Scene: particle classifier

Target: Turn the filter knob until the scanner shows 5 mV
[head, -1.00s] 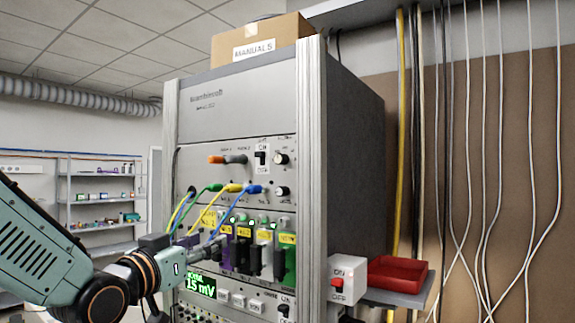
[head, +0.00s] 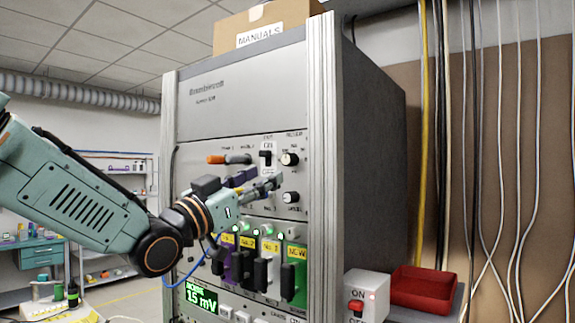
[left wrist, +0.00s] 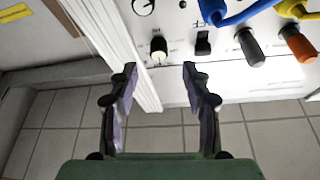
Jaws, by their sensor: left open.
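The rack's upper panel carries a black knob with a pale face (head: 290,159), right of an on/off switch; a second knob (head: 291,197) sits below it. Their labels are too small to read. In the left wrist view the upper knob (left wrist: 159,47) shows just past the fingertips, between their lines, and the lower knob (left wrist: 143,6) is at the top edge. My left gripper (head: 272,184) is open and empty, in front of the panel, left of the knobs and apart from them. The scanner's green display (head: 201,297) seems to read 15 mV. My right gripper is out of view.
The black on/off switch (head: 266,158) is close to the upper knob. Blue and yellow cables (left wrist: 235,12) run close by. Several coloured modules (head: 295,275) are below. A switch box (head: 367,292) and red tray (head: 424,288) stand right of the rack.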

